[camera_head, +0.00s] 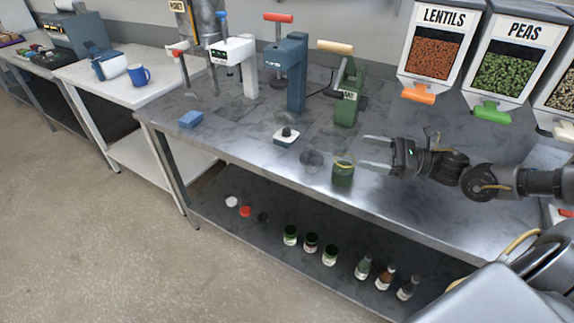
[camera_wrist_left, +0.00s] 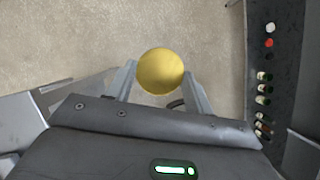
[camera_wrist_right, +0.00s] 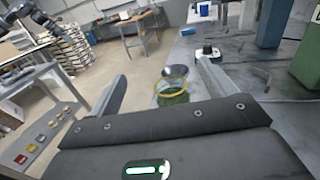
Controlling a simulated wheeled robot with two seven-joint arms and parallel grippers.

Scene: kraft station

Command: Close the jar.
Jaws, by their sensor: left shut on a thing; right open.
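The green jar (camera_head: 343,174) stands upright on the metal bench near its front edge, with a yellow ring at its mouth. It also shows in the right wrist view (camera_wrist_right: 172,98), ahead of the open fingers. My right gripper (camera_head: 364,152) is open and empty, its fingers pointing left just beside the jar's upper part. My left gripper (camera_wrist_left: 160,74) is shut on a round yellow lid (camera_wrist_left: 161,70), held above the floor. My left gripper and this lid do not show in the head view.
A clear glass vessel (camera_head: 311,158) stands just left of the jar. A small white device with a black knob (camera_head: 286,136) and a green press (camera_head: 348,95) are behind. Several bottles and jars stand on the lower shelf (camera_head: 215,190). Dispensers (camera_head: 437,50) hang at the back right.

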